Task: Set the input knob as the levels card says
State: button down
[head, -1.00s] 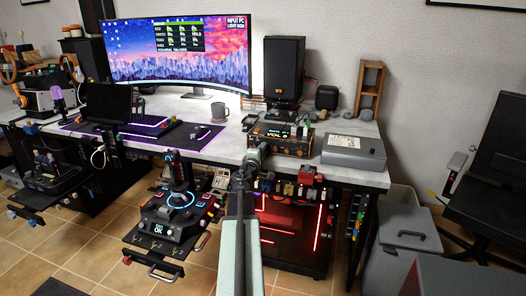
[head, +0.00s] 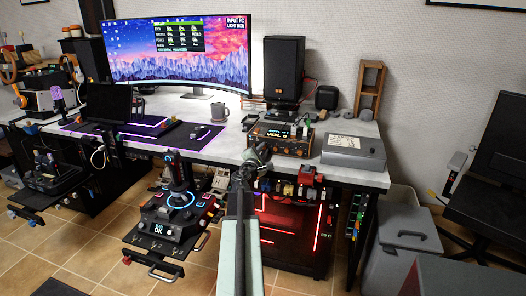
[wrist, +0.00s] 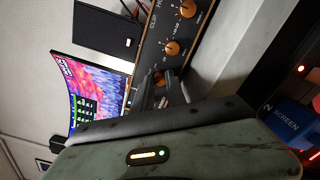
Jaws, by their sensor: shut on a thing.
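The audio box (head: 280,138), black with an orange edge, stands on the desk and has a lit display reading "VOL" and a blurred number. In the wrist view its dark front panel (wrist: 150,63) shows orange knobs, one near the top (wrist: 187,9) and one in the middle (wrist: 172,48). My gripper (head: 259,153) is at the left part of the box's front. In the wrist view my gripper (wrist: 167,92) is shut on a lower knob (wrist: 161,103), mostly hidden by the fingers. Its label is not readable. I cannot make out a levels card.
A monitor (head: 180,75) shows a small table of values. A speaker (head: 284,68) stands behind the box, a grey case (head: 353,150) to its right. A joystick panel (head: 175,215) sits below the desk's front edge. Coloured plugs hang under the edge by my arm.

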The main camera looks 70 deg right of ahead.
dwell(0.3)
jog(key=c, duration=1.3)
grip_release()
jog(key=shift+c, duration=0.2)
jog(key=a, duration=0.7)
jog(key=shift+s+a, duration=0.25)
jog(key=shift+a, duration=0.15)
